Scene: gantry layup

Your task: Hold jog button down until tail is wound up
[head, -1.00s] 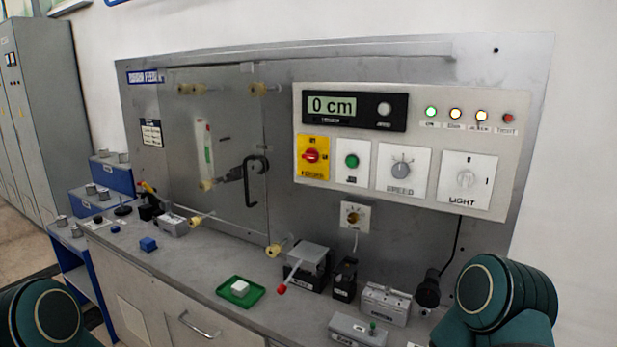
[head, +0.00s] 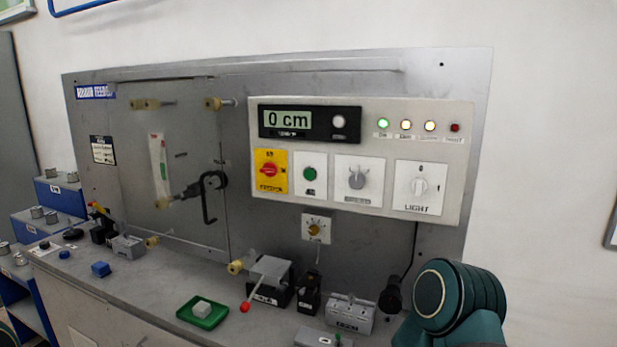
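A round green button (head: 309,174) sits on a white plate on the control panel; its label is too small to read. The display (head: 287,118) above it reads 0 cm, with a pale round button (head: 339,122) beside it. A grey box (head: 319,339) at the bottom edge is mostly cut off. I cannot tell which button is the jog button. A pale strip with green and red marks (head: 159,170) shows behind the clear door; I cannot make out a tail. Neither gripper is in view; a teal link of my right arm shows at lower right.
A black crank-shaped handle (head: 209,204) is on the door. A green tray (head: 203,312) holds a white block. A red-tipped lever (head: 246,306) sticks out over the bench. Three panel lamps are lit, and the rightmost is dark red.

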